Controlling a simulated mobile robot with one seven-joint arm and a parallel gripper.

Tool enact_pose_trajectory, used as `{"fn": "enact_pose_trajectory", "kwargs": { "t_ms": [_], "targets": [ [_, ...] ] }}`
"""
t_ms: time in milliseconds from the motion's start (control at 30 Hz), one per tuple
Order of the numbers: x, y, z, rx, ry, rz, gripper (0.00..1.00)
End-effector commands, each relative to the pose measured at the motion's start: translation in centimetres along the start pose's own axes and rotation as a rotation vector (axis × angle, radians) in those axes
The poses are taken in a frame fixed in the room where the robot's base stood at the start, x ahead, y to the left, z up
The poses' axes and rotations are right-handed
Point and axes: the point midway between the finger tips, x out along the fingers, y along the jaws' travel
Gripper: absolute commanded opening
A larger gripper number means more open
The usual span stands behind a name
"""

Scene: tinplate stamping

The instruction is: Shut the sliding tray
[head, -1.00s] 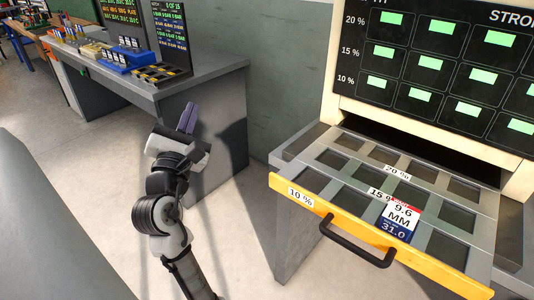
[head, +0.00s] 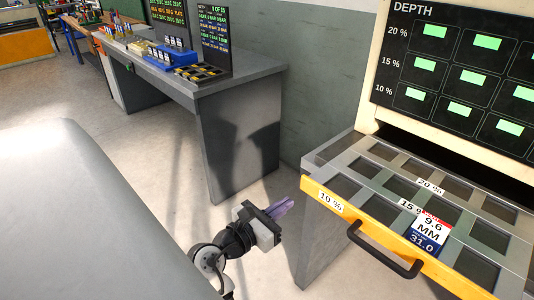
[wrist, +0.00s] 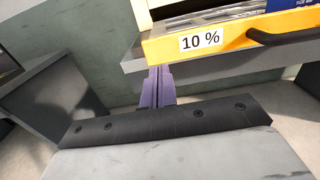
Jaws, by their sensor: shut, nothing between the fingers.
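The sliding tray (head: 331,202) stands pulled out of the cream machine at the right of the head view. It has a yellow front with a "10 %" label, a dark bar handle (head: 384,250) and rows of square pockets. A white, red and blue card marked "9.6 MM 31.0" (head: 428,232) sits in one pocket. My gripper (head: 286,205) is left of the tray's front and apart from it, its purple fingers shut and empty. In the wrist view the fingers (wrist: 157,88) point towards the yellow front (wrist: 225,39), near its left end.
A dark board with green tiles (head: 462,75) stands above the tray. A grey bench (head: 235,82) at the back left carries blue bins (head: 166,60) and screens. A grey surface (head: 95,220) fills the lower left. Open floor lies between.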

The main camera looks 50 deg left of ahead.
Motion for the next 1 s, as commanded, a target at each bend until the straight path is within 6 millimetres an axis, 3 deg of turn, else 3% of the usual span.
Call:
{"fn": "enact_pose_trajectory", "kwargs": {
  "t_ms": [100,333,1000],
  "targets": [
    [2.5,-0.1,0.1,-0.001,0.0,-0.003,0.0],
    [5.5,0.0,0.1,0.0,0.0,-0.001,0.0],
    [7.0,0.0,0.2,0.0,0.0,-0.001,0.0]
  ]
}}
